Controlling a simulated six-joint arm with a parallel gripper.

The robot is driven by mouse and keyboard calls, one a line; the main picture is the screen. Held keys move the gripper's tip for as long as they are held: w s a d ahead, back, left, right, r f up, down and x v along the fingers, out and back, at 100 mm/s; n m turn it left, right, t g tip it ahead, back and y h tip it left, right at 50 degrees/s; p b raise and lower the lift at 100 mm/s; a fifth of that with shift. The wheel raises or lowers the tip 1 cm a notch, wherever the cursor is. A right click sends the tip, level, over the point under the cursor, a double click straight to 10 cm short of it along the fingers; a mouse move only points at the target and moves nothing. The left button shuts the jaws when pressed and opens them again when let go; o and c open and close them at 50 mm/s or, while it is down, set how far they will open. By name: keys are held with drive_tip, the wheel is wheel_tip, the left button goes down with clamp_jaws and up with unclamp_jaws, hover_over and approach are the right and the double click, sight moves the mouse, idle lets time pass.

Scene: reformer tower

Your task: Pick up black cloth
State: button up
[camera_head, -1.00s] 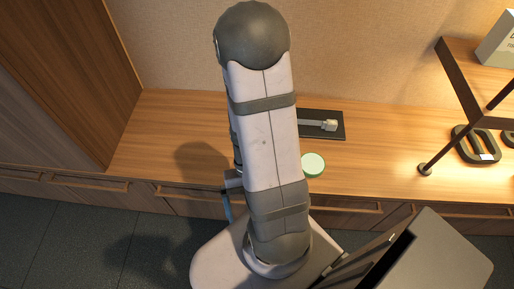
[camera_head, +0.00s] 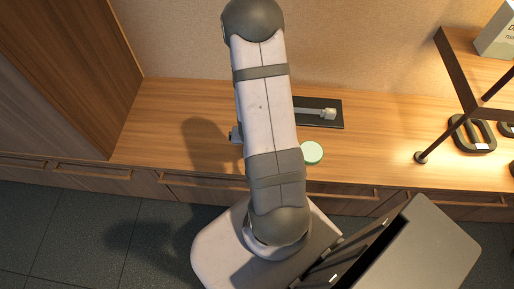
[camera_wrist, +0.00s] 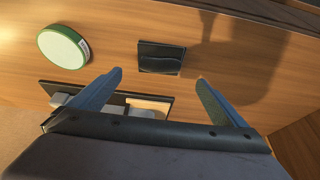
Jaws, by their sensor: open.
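A small, dark, glossy square (camera_wrist: 161,58), which looks like the black cloth, lies flat on the wooden counter in the wrist view. My gripper (camera_wrist: 159,78) is open, its two blue fingers spread apart and empty. The dark square lies just beyond the fingertips, roughly centred between them. I cannot tell how high the fingers are above it. In the head view my arm hides the cloth and the gripper.
A round pale green-and-white disc (camera_wrist: 63,47) lies left of the square; it also shows in the head view (camera_head: 312,152). A black tray (camera_head: 335,117) holds a light-coloured tool. A dark-framed shelf (camera_head: 455,68) stands at right. A wooden cabinet (camera_head: 70,70) borders the counter's left.

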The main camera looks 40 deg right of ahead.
drive_tip(key=shift+b+x, duration=0.5)
drive_tip(key=shift+x, duration=3.1)
drive_tip(key=c, duration=1.1)
